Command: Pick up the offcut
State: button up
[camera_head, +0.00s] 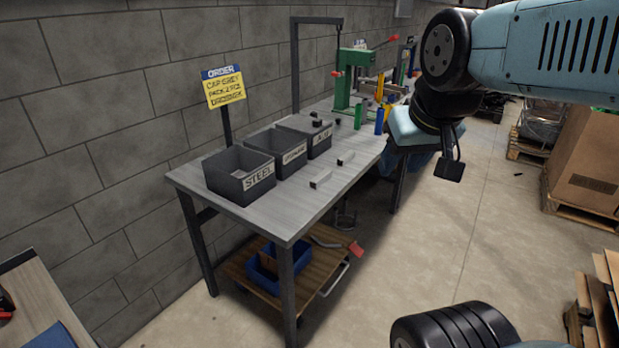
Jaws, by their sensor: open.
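Several small pieces lie on the grey workbench (290,207); I cannot tell for sure which is the offcut. A light grey bar with a dark end (321,179) lies in front of the bins, nearest to me. A similar short piece (345,158) lies farther back. A small dark block (316,122) shows by the rim of the far bin.
Three grey bins, with the STEEL bin (240,174) nearest, stand along the wall side. A green press (352,80) and upright coloured pieces (379,121) stand farther back. A lower shelf holds a blue bin (262,266). A large carton (585,160) stands at right. The floor between is clear.

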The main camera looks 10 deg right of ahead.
aim_at(325, 175)
jog(key=u, duration=0.1)
jog(key=i, duration=1)
jog(key=z, duration=0.1)
